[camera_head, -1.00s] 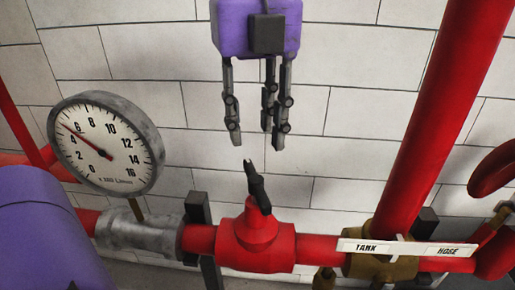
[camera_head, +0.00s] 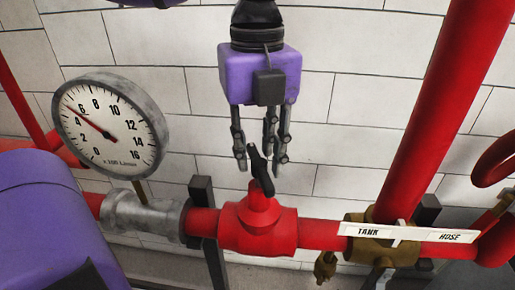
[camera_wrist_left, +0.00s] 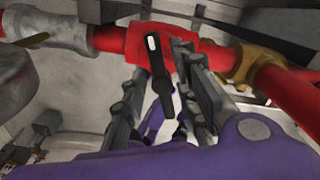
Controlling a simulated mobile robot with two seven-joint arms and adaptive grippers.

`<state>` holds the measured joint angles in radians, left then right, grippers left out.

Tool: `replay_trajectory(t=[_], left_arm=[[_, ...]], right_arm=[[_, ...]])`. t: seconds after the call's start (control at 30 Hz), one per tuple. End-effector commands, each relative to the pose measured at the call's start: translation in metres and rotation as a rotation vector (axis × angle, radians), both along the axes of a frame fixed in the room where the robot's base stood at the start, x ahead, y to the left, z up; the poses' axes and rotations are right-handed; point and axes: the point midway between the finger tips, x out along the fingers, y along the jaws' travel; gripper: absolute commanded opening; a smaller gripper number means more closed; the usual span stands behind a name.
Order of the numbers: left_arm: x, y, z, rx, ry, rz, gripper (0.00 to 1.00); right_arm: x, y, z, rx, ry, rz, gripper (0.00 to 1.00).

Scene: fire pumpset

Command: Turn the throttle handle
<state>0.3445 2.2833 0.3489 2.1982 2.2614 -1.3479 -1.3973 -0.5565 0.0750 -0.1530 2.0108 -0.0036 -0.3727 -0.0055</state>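The black throttle handle (camera_head: 260,170) stands up, slightly tilted, on the red valve body (camera_head: 257,232) in the pipe. My left gripper (camera_head: 263,163), purple with dark jointed fingers, points down over it from above. Its fingers are open, and the handle's upper part overlaps them in the head view. In the left wrist view, the handle (camera_wrist_left: 160,77) lies between the spread fingers of the left gripper (camera_wrist_left: 160,85), with a gap visible on the left. Contact on the right side is hard to tell. My right gripper is not in view.
A round gauge (camera_head: 108,125) stands left of the valve. A thick red pipe (camera_head: 445,100) rises at the right, beside a white TANK/HOSE lever plate (camera_head: 408,232) and a red handwheel (camera_head: 495,160). A white tiled wall (camera_head: 345,60) is close behind.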

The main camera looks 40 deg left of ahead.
Motion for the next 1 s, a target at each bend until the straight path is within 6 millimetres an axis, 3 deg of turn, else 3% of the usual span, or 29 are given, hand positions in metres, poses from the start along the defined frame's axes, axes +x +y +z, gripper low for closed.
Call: replay_trajectory(t=[0.03, 0.17, 0.77, 0.8, 0.9, 1.0], left_arm=[[0.0, 0.0, 0.0001, 0.0, 0.0, 0.0, 0.17], [0.0, 0.0, 0.0002, 0.0, 0.0, 0.0, 0.0], [-0.0003, 0.0004, 0.0005, 0.0, 0.0, 0.085, 0.0], [-0.0003, 0.0004, 0.0005, -0.001, -0.001, 0.085, 0.16], [-0.0003, 0.0005, 0.0004, 0.0, 0.0, 0.085, 0.29], [-0.0003, 0.0005, 0.0003, 0.0, 0.0, 0.084, 0.31]], right_arm=[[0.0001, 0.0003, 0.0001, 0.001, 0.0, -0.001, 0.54], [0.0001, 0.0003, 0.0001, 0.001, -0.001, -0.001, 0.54], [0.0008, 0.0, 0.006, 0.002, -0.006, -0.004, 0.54], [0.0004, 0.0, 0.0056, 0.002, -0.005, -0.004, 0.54], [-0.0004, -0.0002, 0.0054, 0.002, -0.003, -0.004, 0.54], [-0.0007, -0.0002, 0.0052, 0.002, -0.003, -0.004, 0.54]])
